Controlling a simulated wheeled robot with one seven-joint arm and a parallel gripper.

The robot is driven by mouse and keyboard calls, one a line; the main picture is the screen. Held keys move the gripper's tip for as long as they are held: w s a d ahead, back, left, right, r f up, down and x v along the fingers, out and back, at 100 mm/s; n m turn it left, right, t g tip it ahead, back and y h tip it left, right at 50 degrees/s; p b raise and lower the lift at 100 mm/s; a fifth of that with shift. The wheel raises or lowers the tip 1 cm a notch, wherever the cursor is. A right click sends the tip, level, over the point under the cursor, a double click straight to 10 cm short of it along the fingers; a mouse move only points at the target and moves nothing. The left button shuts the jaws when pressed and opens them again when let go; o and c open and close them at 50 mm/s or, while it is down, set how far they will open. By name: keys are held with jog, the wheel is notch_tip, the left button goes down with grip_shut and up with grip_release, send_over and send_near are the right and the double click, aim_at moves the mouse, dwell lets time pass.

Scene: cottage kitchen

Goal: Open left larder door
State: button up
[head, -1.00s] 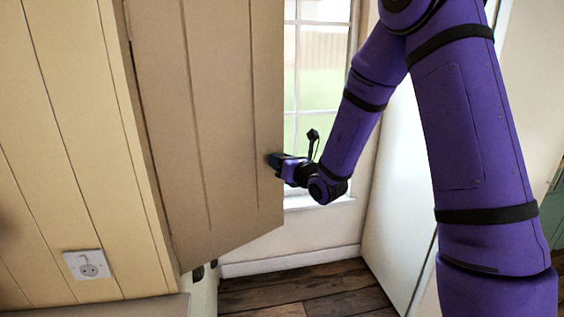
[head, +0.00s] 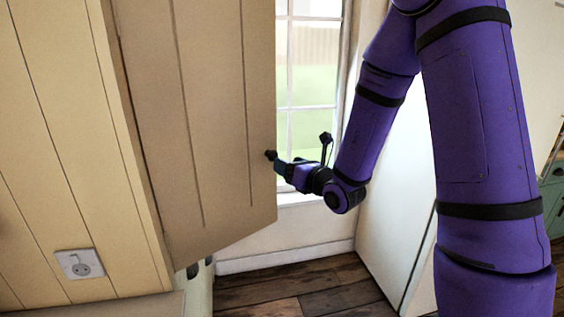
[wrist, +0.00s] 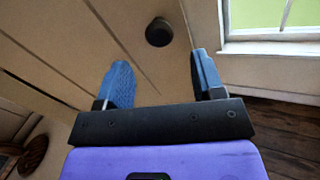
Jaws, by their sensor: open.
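The larder door (head: 210,110) is a tan panelled door standing ajar, swung out from the cream panelled front on its left. Its dark round knob (head: 270,155) is near the door's free edge; it also shows in the wrist view (wrist: 159,32). My gripper (head: 278,167) is beside that free edge, close to the knob. In the wrist view my gripper (wrist: 157,80) has its two blue fingers spread apart with nothing between them. The knob lies beyond the fingertips, apart from them.
A window (head: 308,90) with a white sill is behind the door's free edge. A wall socket (head: 80,264) is at lower left. A white panel (head: 395,210) stands right of the window. Bare wooden floor (head: 290,290) lies below.

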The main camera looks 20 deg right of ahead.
jog(key=shift+s+d, duration=0.1)
jog(key=shift+s, duration=0.2)
